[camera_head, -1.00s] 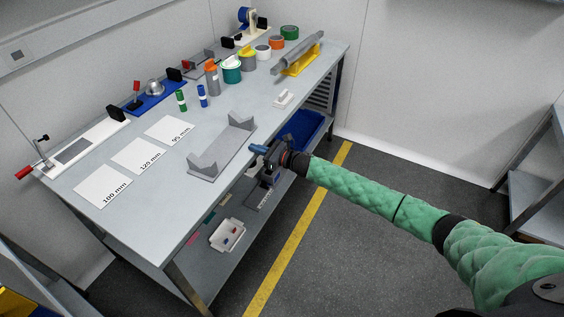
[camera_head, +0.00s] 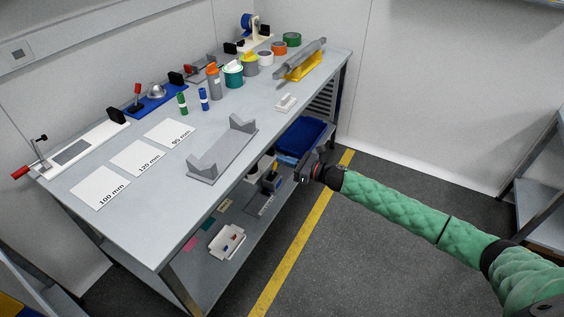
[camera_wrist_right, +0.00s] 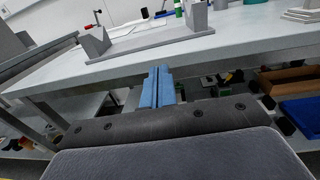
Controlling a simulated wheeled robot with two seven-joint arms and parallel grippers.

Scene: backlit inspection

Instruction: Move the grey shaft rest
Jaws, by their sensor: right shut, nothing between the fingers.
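The grey shaft rest (camera_head: 221,151), a flat base with a notched upright at each end, stands on the workbench (camera_head: 133,219) near its front edge. It also shows at the top of the right wrist view (camera_wrist_right: 150,42). My right gripper (camera_head: 303,171) is off the bench's front side, to the right of the rest and apart from it. In the right wrist view its blue fingers (camera_wrist_right: 157,87) are together with nothing between them. My left gripper is not in view.
White cards marked 100 mm (camera_head: 100,188), 120 mm (camera_head: 137,158) and 95 mm (camera_head: 169,132) lie left of the rest. A yellow stand (camera_head: 303,66) bears a grey shaft (camera_head: 305,58) at the far end. A blue bin (camera_head: 301,136) sits on the lower shelf.

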